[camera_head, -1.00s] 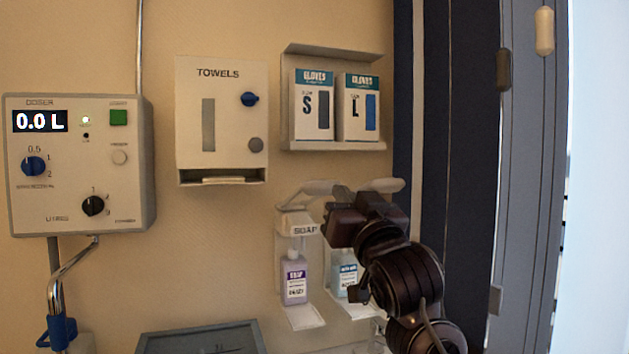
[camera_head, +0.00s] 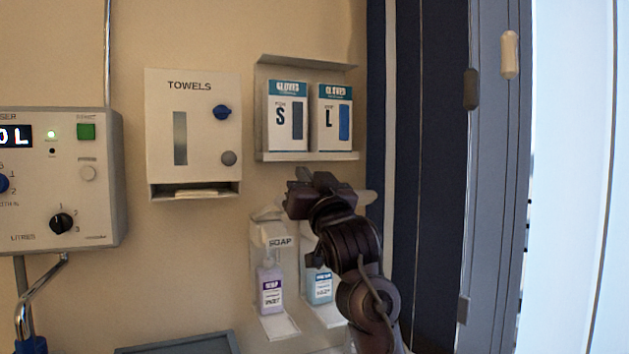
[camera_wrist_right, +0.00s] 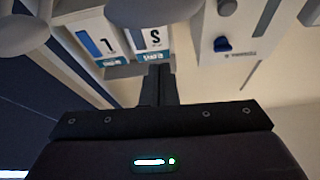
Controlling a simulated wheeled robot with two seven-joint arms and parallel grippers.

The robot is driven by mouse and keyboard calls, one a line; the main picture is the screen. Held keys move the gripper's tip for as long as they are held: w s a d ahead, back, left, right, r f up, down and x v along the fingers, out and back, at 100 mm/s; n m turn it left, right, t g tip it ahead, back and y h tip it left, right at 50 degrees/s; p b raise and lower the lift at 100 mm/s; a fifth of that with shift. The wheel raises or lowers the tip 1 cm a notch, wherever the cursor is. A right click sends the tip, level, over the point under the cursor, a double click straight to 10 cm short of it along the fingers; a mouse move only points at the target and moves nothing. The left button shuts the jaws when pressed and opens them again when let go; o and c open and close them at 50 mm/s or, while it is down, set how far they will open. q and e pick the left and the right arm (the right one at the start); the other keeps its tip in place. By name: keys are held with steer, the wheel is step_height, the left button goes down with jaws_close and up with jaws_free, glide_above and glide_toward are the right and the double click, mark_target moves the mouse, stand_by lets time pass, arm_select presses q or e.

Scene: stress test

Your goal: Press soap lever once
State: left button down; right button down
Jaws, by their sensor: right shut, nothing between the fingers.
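The soap dispenser (camera_head: 280,242), labelled SOAP, hangs on the wall with a purple-labelled bottle (camera_head: 271,287) in it. Only the left part of its pale lever (camera_head: 265,213) shows; my right gripper (camera_head: 302,180) covers the rest. The gripper is shut and empty, around and slightly above lever height. In the right wrist view, which is upside down, the shut fingers (camera_wrist_right: 158,84) point at the glove boxes, with a pale paddle, likely the soap lever (camera_wrist_right: 145,9), at the top edge. I cannot tell any contact. My left gripper is not in view.
A blue-labelled bottle (camera_head: 319,286) hangs right of the soap, with its own lever (camera_head: 368,197) partly hidden. The glove shelf (camera_head: 305,156) is just above my gripper. The towel box (camera_head: 193,135) and doser panel (camera_head: 65,180) are left. A dark door frame (camera_head: 425,150) stands right.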

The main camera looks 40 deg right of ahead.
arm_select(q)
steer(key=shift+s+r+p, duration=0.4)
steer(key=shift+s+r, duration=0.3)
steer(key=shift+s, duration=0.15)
arm_select(e)
steer(key=w+f, duration=0.2)
steer(key=f, duration=0.1)
steer(key=shift+f, duration=0.2)
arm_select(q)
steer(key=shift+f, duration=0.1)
arm_select(e)
steer(key=shift+s, duration=0.1)
